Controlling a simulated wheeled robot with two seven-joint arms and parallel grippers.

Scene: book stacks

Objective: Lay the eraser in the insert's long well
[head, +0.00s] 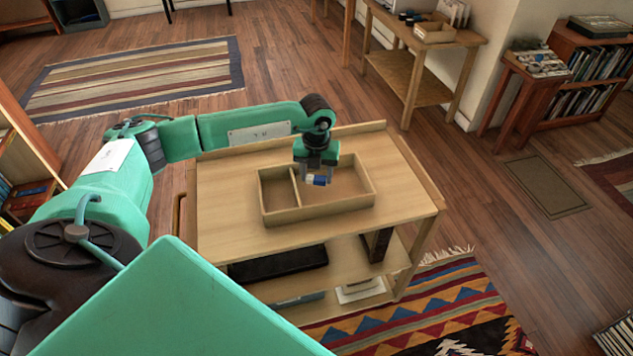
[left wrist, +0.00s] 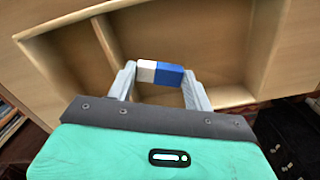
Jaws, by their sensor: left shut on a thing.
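The eraser (head: 318,180) is a small block with a white end and a blue sleeve. My left gripper (head: 316,178) is shut on it, and in the left wrist view the eraser (left wrist: 161,72) lies between the two grey fingers. The insert (head: 320,212) is a shallow wooden tray on the cart top, split by a divider (head: 295,187) into a narrow left well and a wider right well. In the head view the gripper and eraser appear over the wider well, near the divider. The height above its floor is hard to tell. My right gripper is not in view.
The wooden cart top (head: 228,190) is bare around the insert and has a raised back edge. Lower shelves hold a black flat item (head: 280,263) and other things. A side table (head: 425,60) and a bookcase (head: 592,75) stand at the back right.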

